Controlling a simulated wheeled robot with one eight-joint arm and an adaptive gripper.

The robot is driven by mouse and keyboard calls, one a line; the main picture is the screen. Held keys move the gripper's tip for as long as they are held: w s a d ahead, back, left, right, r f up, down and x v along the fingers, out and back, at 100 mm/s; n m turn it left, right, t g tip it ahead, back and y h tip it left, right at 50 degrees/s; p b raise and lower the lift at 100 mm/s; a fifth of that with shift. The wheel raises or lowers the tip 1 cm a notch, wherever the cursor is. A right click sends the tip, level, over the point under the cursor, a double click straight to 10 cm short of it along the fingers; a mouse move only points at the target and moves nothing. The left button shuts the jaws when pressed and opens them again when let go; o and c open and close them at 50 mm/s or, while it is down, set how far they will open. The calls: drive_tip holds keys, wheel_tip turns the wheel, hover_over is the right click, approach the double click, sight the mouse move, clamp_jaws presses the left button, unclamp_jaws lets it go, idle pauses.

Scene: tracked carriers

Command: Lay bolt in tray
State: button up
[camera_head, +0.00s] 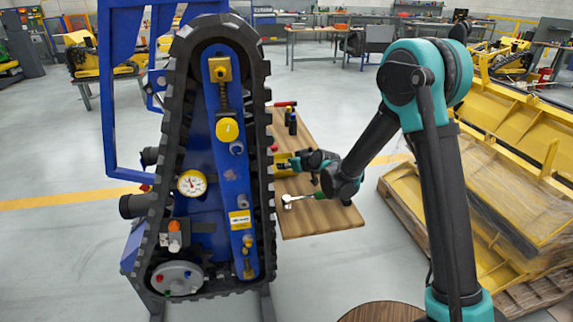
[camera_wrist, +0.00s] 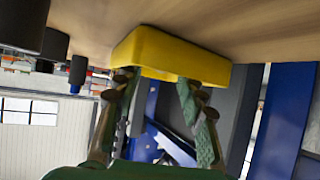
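The yellow tray (camera_head: 283,171) is on the wooden table beside the tracked carrier, and my gripper partly covers it in the head view. The tray (camera_wrist: 170,52) also shows in the wrist view, which looks upside down, with the table at the top. My gripper (camera_head: 292,163) is at the tray. In the wrist view, the two fingers of my gripper (camera_wrist: 156,82) are apart, their tips overlapping the tray's rim. I see nothing between them. I cannot make out a bolt in either view, and the tray's inside is hidden.
The wooden table (camera_head: 322,217) holds a silver-headed tool with a green handle (camera_head: 306,198) and dark bottles (camera_head: 291,122). The blue tracked carrier (camera_head: 207,150) stands close on the left. Yellow parts on pallets (camera_head: 500,200) lie to the right. The table's front is mostly clear.

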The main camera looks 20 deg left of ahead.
drive_tip(key=v, duration=1.2)
drive_tip(key=d+r+m+t+h, duration=0.1)
drive_tip(key=d+m+h, duration=0.35)
drive_tip(key=d, duration=1.55)
drive_tip(key=s+d+m+h, duration=0.3)
drive_tip(key=s+d, duration=0.2)
drive_tip(key=d, duration=0.6)
drive_tip(key=s+d+m+h, duration=0.2)
drive_tip(key=s+d+m, duration=0.15)
drive_tip(key=d, duration=0.75)
drive_tip(key=s+f+g, duration=0.3)
drive_tip(key=s+f, duration=0.5)
drive_tip(key=s, duration=0.5)
drive_tip(key=shift+g, duration=0.4)
